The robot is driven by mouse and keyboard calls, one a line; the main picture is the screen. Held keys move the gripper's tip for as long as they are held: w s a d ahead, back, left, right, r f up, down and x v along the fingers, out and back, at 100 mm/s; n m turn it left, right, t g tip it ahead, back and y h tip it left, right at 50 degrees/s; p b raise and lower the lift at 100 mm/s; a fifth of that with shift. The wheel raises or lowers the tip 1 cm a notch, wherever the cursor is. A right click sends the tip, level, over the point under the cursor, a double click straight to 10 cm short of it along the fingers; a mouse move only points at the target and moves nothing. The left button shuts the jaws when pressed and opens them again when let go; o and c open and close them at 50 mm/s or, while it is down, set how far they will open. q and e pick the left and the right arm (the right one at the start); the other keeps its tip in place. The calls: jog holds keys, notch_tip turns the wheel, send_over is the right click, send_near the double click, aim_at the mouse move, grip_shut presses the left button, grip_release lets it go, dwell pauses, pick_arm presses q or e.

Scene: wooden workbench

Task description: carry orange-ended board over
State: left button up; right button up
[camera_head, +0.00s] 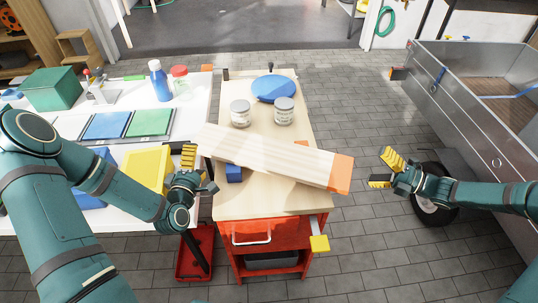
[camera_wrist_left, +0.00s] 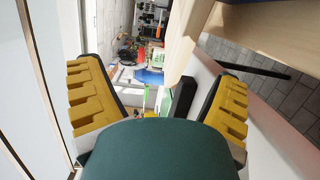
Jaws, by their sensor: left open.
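The pale wooden board with an orange end (camera_head: 265,156) lies slantwise across the workbench (camera_head: 245,203). Its orange end (camera_head: 341,173) sticks out past the bench's right edge; its plain end reaches the left edge. My left gripper (camera_head: 198,171) is open and empty, just below and left of the plain end. In the left wrist view its yellow fingers (camera_wrist_left: 160,98) are spread with nothing held between them. A pale wooden surface shows at that view's top right; I cannot tell whether it is board or bench. My right gripper (camera_head: 385,169) is open and empty, apart from the orange end, to its right.
Two jars (camera_head: 284,111) and a blue disc (camera_head: 273,89) stand behind the board. A blue block (camera_head: 233,173) sits at its front left. A white table (camera_head: 196,113) with trays, a yellow bin (camera_head: 147,166) and bottles adjoins at left. A metal trailer (camera_head: 463,110) stands at right.

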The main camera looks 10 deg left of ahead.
jog(key=shift+v, duration=1.3)
